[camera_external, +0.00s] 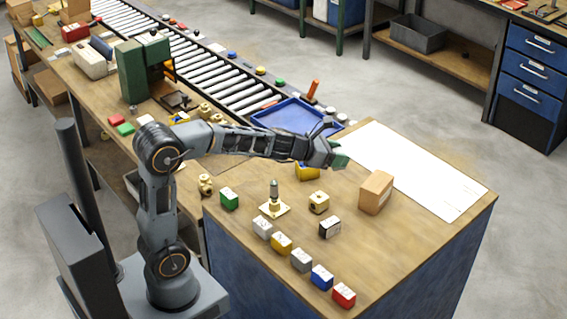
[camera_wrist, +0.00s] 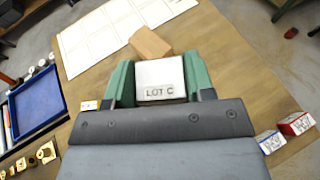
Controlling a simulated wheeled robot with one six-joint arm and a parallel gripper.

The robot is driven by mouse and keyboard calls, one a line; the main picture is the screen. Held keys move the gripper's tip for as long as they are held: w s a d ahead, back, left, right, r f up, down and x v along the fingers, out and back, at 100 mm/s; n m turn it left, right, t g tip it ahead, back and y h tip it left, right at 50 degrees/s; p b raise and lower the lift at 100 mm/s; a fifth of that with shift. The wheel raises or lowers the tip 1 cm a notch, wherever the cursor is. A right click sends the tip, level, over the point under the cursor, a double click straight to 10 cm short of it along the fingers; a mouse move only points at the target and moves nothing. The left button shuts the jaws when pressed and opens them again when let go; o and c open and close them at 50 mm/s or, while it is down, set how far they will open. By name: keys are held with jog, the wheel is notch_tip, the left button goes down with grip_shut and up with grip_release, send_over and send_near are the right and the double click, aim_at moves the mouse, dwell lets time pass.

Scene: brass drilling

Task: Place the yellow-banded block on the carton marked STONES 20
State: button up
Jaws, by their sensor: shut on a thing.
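My gripper (camera_wrist: 160,80) has green fingers shut on a white-faced block (camera_wrist: 160,78) labelled LOT C. The block's sides are mostly hidden, so I cannot tell its band colour. The carton (camera_external: 376,192) stands upright on the bench. It also shows just beyond the fingers in the wrist view (camera_wrist: 150,43). I cannot read its marking. A yellow block (camera_external: 307,172) sits beneath my gripper, and another yellow one (camera_external: 281,243) is in the front row.
A white sheet (camera_external: 415,172) lies behind the carton. A blue tray (camera_external: 290,116) is at the back left. White, grey, blue (camera_external: 321,277) and red (camera_external: 344,295) blocks line the front. A black block (camera_external: 330,227), brass parts and a fixture (camera_external: 273,207) stand mid-bench.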

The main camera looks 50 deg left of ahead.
jog(key=shift+w, duration=0.35)
jog(key=w+f, duration=0.3)
jog(key=w, duration=0.1)
jog(key=w+d+f, duration=0.1)
jog(key=w+f, duration=0.2)
jog(key=w, duration=0.1)
jog(key=w+d+f+b, duration=0.1)
jog(key=w+f, duration=0.2)
jog(key=w, duration=0.1)
jog(key=shift+w+d+f, duration=0.1)
jog(key=shift+w, duration=0.25)
jog(key=shift+w+f, duration=0.15)
jog(key=shift+f, duration=0.05)
jog(key=shift+w+f+b, duration=0.1)
jog(key=shift+f+b, duration=0.7)
jog(key=shift+f, duration=0.8)
jog(key=shift+f, duration=0.15)
jog(key=o, duration=1.3)
jog(key=shift+f, duration=0.1)
jog(key=shift+o, duration=0.2)
